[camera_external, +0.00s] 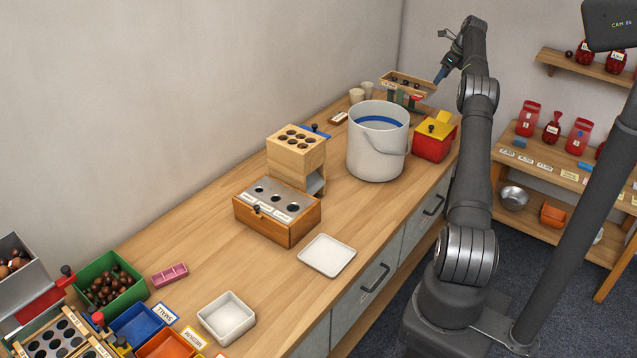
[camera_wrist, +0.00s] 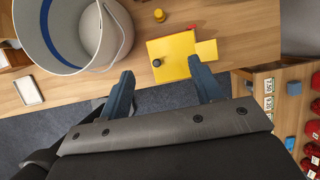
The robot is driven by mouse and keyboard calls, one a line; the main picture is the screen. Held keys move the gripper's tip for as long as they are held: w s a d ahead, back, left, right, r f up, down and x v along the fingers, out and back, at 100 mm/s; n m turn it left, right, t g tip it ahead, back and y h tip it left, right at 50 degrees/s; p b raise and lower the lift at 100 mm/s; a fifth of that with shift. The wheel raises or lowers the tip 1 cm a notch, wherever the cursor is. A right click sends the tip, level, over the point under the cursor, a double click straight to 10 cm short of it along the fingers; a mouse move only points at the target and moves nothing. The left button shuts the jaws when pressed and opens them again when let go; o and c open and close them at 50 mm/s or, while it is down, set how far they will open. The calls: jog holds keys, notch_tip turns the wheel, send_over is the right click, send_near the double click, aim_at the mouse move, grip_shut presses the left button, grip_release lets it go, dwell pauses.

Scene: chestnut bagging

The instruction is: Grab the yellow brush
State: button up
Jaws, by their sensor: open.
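I cannot make out a clear yellow brush in either view. A red box (camera_external: 432,146) with a yellow top (camera_external: 439,128) and a dark knob stands near the far right end of the bench. In the external view my gripper (camera_external: 440,74) is raised above the far end of the bench, clear of the box.
A white bucket (camera_external: 375,155) stands left of the red box; it also shows in the wrist view (camera_wrist: 70,66). A wooden rack (camera_external: 411,85) is at the far end. A wooden block with holes (camera_external: 290,158) and a white tray (camera_external: 328,256) lie nearer.

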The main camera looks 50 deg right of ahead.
jog(key=shift+c, duration=0.5)
jog(key=w+a+f+n+h, duration=0.1)
jog(key=w+a+f+n, duration=0.3)
jog(key=n, duration=1)
jog(key=w+a+f+n+h, duration=0.15)
jog(key=f+n, duration=0.55)
jog(key=n, duration=0.8)
jog(key=shift+g, duration=0.3)
jog(key=shift+w+d+r+x, duration=0.1)
jog(key=shift+w+d+x, duration=0.1)
jog(key=shift+x, duration=2.75)
jog(key=shift+w+d+r+x, duration=0.1)
jog(key=shift+d+x, duration=0.1)
jog(key=shift+x, duration=2.7)
jog(key=shift+w+d+r+x, duration=0.1)
jog(key=shift+w+d+x, duration=0.1)
jog(key=shift+x, duration=2.75)
